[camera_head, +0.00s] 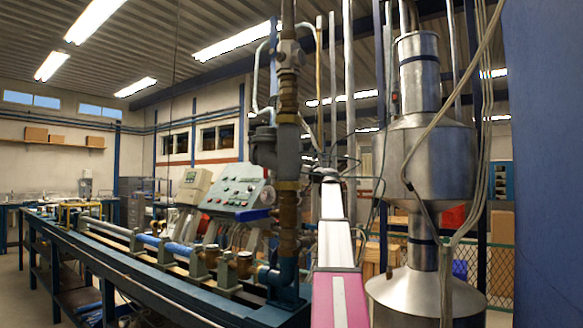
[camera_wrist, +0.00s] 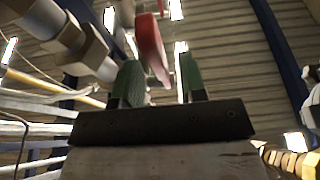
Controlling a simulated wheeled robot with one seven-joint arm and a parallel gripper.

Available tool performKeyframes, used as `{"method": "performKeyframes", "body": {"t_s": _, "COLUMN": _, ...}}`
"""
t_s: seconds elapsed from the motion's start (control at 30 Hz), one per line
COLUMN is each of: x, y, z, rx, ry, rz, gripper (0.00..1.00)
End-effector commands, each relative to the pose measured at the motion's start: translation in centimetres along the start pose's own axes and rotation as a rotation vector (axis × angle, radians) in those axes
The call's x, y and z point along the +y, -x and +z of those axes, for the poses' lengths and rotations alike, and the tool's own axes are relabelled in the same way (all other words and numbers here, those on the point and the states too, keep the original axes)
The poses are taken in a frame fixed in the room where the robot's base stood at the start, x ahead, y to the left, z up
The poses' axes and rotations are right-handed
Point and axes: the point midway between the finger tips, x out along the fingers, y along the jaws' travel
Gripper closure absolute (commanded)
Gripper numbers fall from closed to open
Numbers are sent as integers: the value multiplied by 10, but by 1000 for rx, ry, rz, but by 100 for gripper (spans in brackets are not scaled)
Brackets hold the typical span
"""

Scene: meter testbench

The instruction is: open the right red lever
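A red lever (camera_wrist: 151,50) shows in the wrist view, hanging from the top of the picture with its lower end in the gap between my gripper's fingers. My gripper (camera_wrist: 160,80) has two green fingers standing apart, so it is open. The lever looks nearer the left finger; I cannot tell whether they touch. Grey pipe fittings (camera_wrist: 85,45) stand to the left of the lever. In the head view my gripper (camera_head: 324,174) is small at the far end of my white and pink arm, and no red lever can be made out there.
In the head view a vertical pipe column (camera_head: 288,130) stands just left of my arm, and a large metal vessel (camera_head: 425,160) stands close on the right. A long blue bench (camera_head: 150,278) with a control panel (camera_head: 233,192) extends left. Cables (camera_head: 470,170) hang before the vessel.

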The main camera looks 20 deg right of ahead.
Motion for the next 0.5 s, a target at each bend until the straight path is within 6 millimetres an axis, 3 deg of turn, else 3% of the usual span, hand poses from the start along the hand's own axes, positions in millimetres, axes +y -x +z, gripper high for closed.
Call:
{"method": "performKeyframes", "body": {"t_s": 0.1, "x": -2, "y": 26, "z": 1, "rx": 0, "ry": 0, "rz": 1, "gripper": 62}}
{"method": "performKeyframes", "body": {"t_s": 0.3, "x": -2, "y": 60, "z": 1, "rx": 0, "ry": 0, "rz": 1, "gripper": 62}}
{"method": "performKeyframes", "body": {"t_s": 0.5, "x": -1, "y": 78, "z": 0, "rx": 0, "ry": -1, "rz": 0, "gripper": 62}}
